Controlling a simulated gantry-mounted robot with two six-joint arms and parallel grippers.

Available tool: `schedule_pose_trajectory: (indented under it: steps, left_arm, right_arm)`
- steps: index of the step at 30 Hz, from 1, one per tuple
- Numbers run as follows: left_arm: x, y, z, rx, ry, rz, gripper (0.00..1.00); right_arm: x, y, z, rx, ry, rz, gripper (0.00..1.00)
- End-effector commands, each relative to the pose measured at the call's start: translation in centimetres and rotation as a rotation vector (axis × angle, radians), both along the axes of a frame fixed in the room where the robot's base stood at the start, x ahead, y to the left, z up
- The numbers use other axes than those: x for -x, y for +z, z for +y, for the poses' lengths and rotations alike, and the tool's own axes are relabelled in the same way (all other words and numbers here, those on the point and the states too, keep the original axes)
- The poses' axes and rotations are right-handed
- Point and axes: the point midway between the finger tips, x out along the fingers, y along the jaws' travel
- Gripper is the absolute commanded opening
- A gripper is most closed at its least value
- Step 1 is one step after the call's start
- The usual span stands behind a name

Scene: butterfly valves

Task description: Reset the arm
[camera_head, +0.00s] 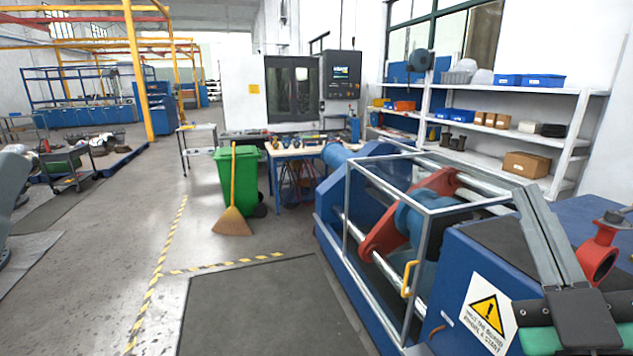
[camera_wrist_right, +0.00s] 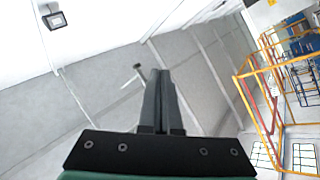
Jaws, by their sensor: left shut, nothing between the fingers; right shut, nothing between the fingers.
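My right gripper (camera_head: 528,192) comes up from the bottom right corner of the head view, with a black mount and a green part behind it. Its two long grey fingers are together, with nothing between them. It points up and away, in front of the blue machine. In the right wrist view, the shut fingers (camera_wrist_right: 160,75) point toward bare wall and ceiling. A red ring-shaped valve part (camera_head: 600,252) with a dark knob stands right of the gripper, apart from it. My left gripper is not in view.
A blue machine with a clear guard (camera_head: 350,215) and a warning sign (camera_head: 487,313) fills the right foreground. Shelves (camera_head: 490,90) stand behind it. A green bin (camera_head: 238,178) with a broom (camera_head: 233,220) stands at the centre. The floor around the dark mat (camera_head: 270,305) is free.

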Motion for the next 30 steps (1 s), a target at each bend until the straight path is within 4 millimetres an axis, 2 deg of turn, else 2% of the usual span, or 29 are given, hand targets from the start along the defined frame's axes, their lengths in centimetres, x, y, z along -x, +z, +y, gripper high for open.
schedule_pose_trajectory:
  steps: [1,4,5,7,8,9,14,24,27,30]
  left_arm:
    - [0.0,0.0,0.0,0.0,0.0,0.0,0.0]
    - [0.0,0.0,0.0,0.0,0.0,0.0,0.0]
    - [0.0,0.0,0.0,0.0,0.0,0.0,0.0]
    - [0.0,0.0,0.0,0.0,0.0,0.0,0.0]
    - [-0.1,2.9,0.0,0.0,0.0,0.003,0.0]
    - [-0.1,5.1,0.0,0.0,0.0,0.003,0.0]
    - [0.0,11.9,0.0,0.0,0.0,-0.001,0.0]
    - [0.0,28.4,0.0,0.0,0.0,0.0,0.0]
    - [0.0,32.5,0.0,0.0,0.0,0.0,0.0]
    - [0.0,35.2,0.0,0.0,0.0,0.0,0.0]
  right_arm:
    - [2.9,2.5,0.8,-0.075,0.098,-0.101,0.0]
    - [8.6,5.5,2.7,-0.266,0.384,-0.266,0.0]
    - [9.6,5.9,3.2,-0.332,0.478,-0.288,0.0]
    - [9.3,5.8,3.6,-0.493,0.629,-0.281,0.0]
    - [9.3,8.9,3.6,-0.495,0.63,-0.283,0.0]
    - [9.2,11.0,3.6,-0.491,0.625,-0.281,0.0]
    - [9.2,17.7,3.5,-0.489,0.621,-0.279,0.0]
    - [9.1,34.1,3.5,-0.488,0.617,-0.278,0.0]
    - [9.1,38.2,3.5,-0.489,0.617,-0.277,0.0]
    - [9.1,40.9,3.5,-0.489,0.617,-0.277,0.0]
